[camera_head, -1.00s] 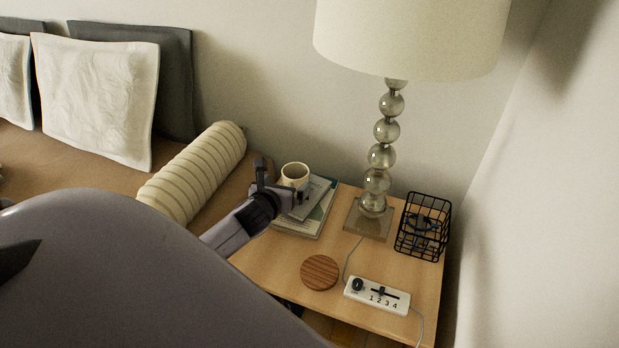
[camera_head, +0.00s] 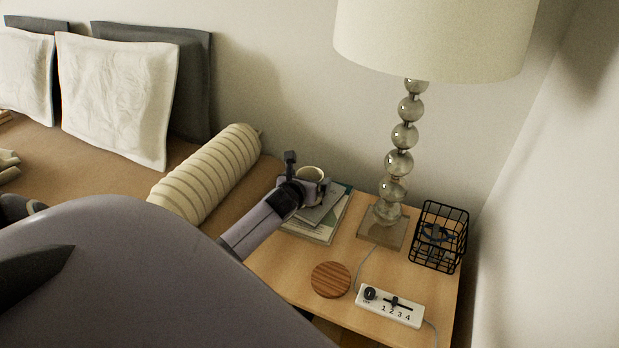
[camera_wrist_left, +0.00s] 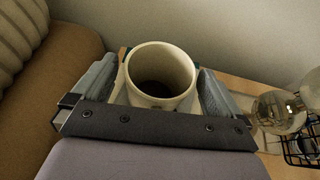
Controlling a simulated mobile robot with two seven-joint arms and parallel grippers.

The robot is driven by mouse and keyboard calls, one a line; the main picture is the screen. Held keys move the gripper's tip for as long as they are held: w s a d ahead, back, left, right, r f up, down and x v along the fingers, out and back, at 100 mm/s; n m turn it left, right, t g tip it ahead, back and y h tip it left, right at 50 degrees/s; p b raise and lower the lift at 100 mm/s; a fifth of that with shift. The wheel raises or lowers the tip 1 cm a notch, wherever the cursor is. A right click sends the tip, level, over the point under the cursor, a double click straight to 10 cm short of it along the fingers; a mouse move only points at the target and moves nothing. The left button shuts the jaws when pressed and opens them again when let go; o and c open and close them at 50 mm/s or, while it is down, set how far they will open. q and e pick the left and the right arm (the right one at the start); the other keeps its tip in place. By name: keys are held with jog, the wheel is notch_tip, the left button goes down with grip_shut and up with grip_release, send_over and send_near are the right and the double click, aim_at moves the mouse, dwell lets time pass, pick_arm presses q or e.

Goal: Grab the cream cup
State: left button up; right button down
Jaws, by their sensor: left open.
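The cream cup (camera_head: 312,173) stands upright on a small stack of books (camera_head: 322,215) on the wooden nightstand. My left gripper (camera_head: 308,180) is at the cup, partly hiding it in the head view. In the left wrist view the cup (camera_wrist_left: 160,78) sits between the two open fingers of my left gripper (camera_wrist_left: 158,92), its empty-looking inside facing the camera. A narrow gap seems to show on each side of the cup. My right gripper cannot be made out.
A lamp with glass balls (camera_head: 399,163) and a black wire basket (camera_head: 440,237) stand right of the books. A round wooden coaster (camera_head: 330,280) and a white power strip (camera_head: 390,306) lie in front. A striped bolster (camera_head: 208,175) lies on the bed at left.

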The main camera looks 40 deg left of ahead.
pick_arm(q)
jog(key=c, duration=1)
jog(key=shift+c, duration=0.9)
jog(key=shift+r, duration=0.15)
